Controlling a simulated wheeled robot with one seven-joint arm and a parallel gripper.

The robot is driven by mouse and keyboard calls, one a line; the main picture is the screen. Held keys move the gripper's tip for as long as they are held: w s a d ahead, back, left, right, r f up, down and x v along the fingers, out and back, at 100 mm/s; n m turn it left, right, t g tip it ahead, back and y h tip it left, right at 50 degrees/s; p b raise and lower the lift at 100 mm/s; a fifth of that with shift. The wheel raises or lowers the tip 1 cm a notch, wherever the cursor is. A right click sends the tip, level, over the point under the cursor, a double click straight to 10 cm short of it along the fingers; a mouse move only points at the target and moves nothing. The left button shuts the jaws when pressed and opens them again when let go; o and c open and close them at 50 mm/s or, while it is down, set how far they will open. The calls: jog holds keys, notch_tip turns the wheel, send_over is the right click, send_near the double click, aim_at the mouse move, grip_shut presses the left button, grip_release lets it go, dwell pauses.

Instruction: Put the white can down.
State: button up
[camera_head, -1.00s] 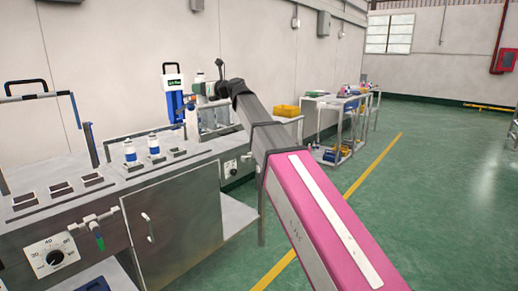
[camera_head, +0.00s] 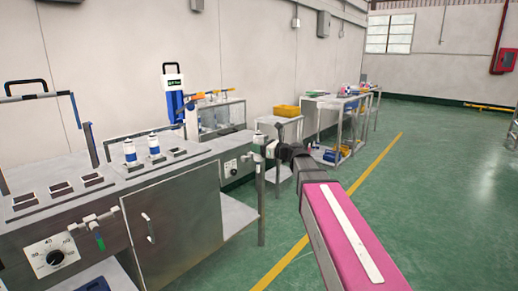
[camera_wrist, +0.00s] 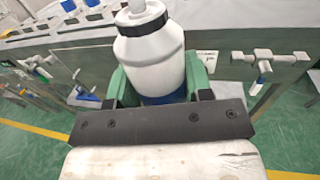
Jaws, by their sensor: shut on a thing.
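The white can (camera_wrist: 150,55) stands between the green fingers of my gripper (camera_wrist: 158,88) in the wrist view. It has a rounded shoulder, a narrow white top and a blue band low down, partly hidden by the fingers and the gripper body. My gripper is shut on it. In the head view my gripper (camera_head: 268,146) is small, off the right end of the metal bench (camera_head: 185,175).
Two white cans with blue bands, a left one (camera_head: 130,151) and a right one (camera_head: 154,146), stand on the bench top. Green floor is open on the right.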

jog(key=s+d+f+t, duration=0.1)
jog(key=s+d+f, duration=0.6)
jog(key=d+f, duration=0.1)
jog(key=s+d+f+m+h, duration=0.1)
jog(key=s+d+f, duration=0.5)
jog(key=d, duration=0.5)
notch_tip(320, 180, down, 2)
jog(key=shift+s+d+f+t, duration=0.1)
jog(key=shift+s+d+t, duration=0.05)
jog(key=shift+s+t, duration=0.25)
